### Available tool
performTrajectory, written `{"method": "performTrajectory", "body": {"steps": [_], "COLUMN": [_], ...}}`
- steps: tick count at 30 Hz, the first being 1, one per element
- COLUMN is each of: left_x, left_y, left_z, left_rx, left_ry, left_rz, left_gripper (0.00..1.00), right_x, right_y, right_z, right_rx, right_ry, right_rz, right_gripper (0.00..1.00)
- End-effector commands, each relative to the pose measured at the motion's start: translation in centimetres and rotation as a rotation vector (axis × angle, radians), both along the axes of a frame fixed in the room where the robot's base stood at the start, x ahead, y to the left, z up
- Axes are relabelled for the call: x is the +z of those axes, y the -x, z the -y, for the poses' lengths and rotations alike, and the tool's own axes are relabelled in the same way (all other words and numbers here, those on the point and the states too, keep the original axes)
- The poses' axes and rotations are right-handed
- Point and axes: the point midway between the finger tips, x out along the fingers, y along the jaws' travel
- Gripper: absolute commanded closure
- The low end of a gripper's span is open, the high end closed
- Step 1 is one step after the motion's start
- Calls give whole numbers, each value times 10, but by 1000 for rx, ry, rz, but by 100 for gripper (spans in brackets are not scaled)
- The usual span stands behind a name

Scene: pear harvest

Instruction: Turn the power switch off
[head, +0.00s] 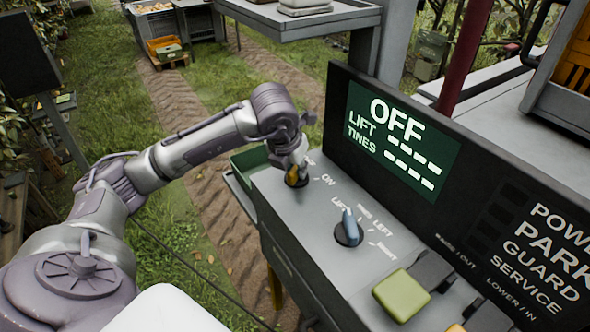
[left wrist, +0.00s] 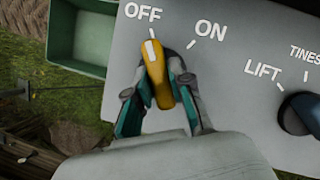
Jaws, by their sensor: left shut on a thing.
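The power switch is a yellow rotary knob (left wrist: 157,75) on the grey console top, between the OFF and ON labels. In the left wrist view its white pointer mark aims up at OFF. My left gripper (left wrist: 160,80) is shut on the knob, with one finger on each side of it. In the head view the left gripper (head: 297,176) reaches down onto the knob (head: 296,180), which it partly hides. The dark display (head: 402,141) reads OFF at the top, with LIFT and TINES beside dashes. My right gripper is not in view.
A blue lift/tines knob (head: 349,227) and a yellow-green button (head: 400,295) sit to the right on the console (head: 310,230). A green tray (left wrist: 78,45) is left of the console. Grass and dirt tracks lie beyond.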

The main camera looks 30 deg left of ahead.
Motion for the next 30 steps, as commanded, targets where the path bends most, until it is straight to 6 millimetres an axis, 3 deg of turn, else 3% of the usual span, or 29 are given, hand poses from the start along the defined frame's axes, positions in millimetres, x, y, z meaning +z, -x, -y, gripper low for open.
{"method": "performTrajectory", "body": {"steps": [12, 13, 17, 30], "left_x": [-4, -4, -4, 0], "left_y": [2, 2, 2, 1], "left_z": [1, 1, 1, 0], "left_rx": [6, 6, 6, 6], "left_ry": [2, 2, 2, 1], "left_rz": [-13, -13, -13, -4], "left_gripper": [100, 76, 54, 54], "right_x": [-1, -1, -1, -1], "right_y": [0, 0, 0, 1], "right_z": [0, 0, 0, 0], "right_rx": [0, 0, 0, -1], "right_ry": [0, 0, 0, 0], "right_rz": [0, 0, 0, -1], "right_gripper": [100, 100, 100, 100]}}
